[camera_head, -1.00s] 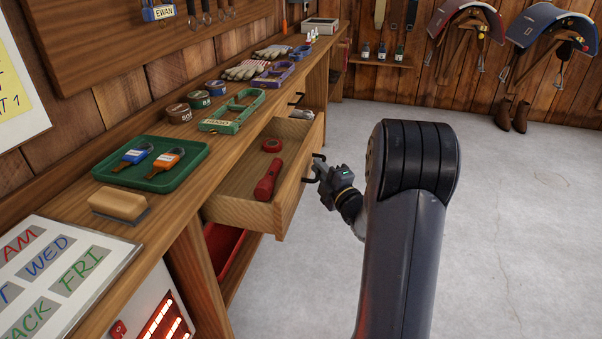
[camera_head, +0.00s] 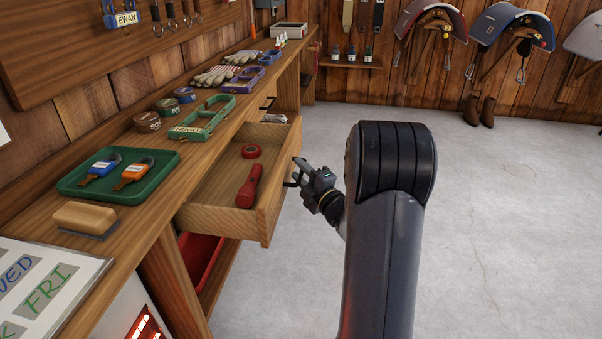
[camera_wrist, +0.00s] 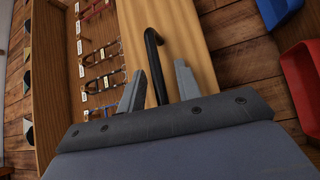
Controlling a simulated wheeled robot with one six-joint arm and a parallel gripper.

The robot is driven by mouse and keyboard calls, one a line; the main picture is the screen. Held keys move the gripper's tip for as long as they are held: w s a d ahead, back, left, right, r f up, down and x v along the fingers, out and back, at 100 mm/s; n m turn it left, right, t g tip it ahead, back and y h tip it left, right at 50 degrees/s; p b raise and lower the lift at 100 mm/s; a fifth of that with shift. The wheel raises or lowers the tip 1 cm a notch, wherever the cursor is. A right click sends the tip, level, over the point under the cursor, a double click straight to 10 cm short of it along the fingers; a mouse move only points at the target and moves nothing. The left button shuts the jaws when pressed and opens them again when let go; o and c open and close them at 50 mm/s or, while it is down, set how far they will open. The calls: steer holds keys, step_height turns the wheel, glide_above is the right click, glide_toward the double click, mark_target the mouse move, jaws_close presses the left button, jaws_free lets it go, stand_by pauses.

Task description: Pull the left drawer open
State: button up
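The left drawer (camera_head: 222,222) is a wooden drawer pulled well out from under the workbench. A red flashlight (camera_head: 249,188) and a red ring-shaped roll (camera_head: 251,151) lie inside it. Its black bar handle (camera_head: 293,179) is on the front panel and also shows in the wrist view (camera_wrist: 154,62). My gripper (camera_head: 303,172) is at that handle. In the wrist view my gripper (camera_wrist: 160,80) has its grey fingers apart, one on each side of the handle, with gaps visible. The drawer front (camera_wrist: 190,45) is just beyond the fingertips.
Another drawer handle (camera_head: 268,103) sits farther along. A red bin (camera_head: 197,262) is below the drawer. The floor (camera_head: 490,190) to the right is clear.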

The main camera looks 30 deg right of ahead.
steer(key=shift+s, duration=0.1)
steer(key=s+d+f+p, duration=0.1)
steer(key=s, duration=0.9)
steer(key=shift+s+d+f+p, duration=0.2)
steer(key=shift+d+f+p, duration=0.05)
steer(key=shift+p, duration=0.15)
steer(key=w, duration=0.3)
steer(key=w+a+r+b, duration=0.1)
steer(key=w, duration=0.6)
steer(key=shift+w+a+r+b, duration=0.15)
steer(key=shift+a+b, duration=0.1)
steer(key=shift+b, duration=0.15)
steer(key=shift+w+r, duration=0.1)
steer(key=shift+w, duration=0.1)
steer(key=shift+w+a, duration=0.1)
steer(key=shift+a, duration=0.1)
steer(key=shift+r, duration=0.1)
